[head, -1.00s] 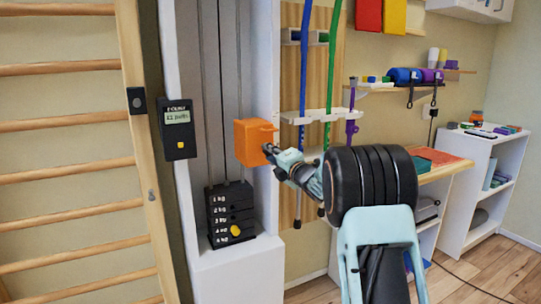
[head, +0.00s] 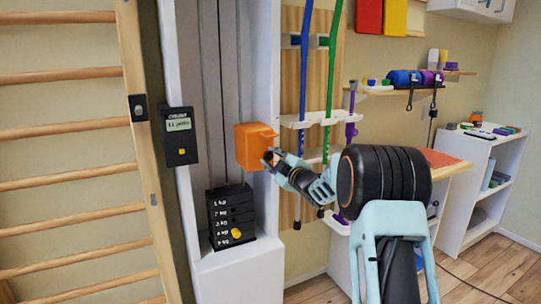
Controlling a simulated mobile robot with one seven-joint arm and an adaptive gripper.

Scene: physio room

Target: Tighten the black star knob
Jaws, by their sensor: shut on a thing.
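The orange carriage (head: 252,147) sits on the white column of the pulley machine, in the middle of the head view. My gripper (head: 271,157) is at the carriage's right side, pointing left towards it. Its fingers are shut on a small dark thing against the carriage, which I take to be the black star knob (head: 267,158). The fingers hide most of the knob, so its star shape and how far it is screwed in do not show.
A weight stack (head: 232,215) stands below the carriage, and a dark display box (head: 179,136) hangs left of it. Blue (head: 304,90) and green (head: 331,90) poles hang in a white rack (head: 312,119) close behind my arm. Wooden wall bars (head: 65,130) fill the left.

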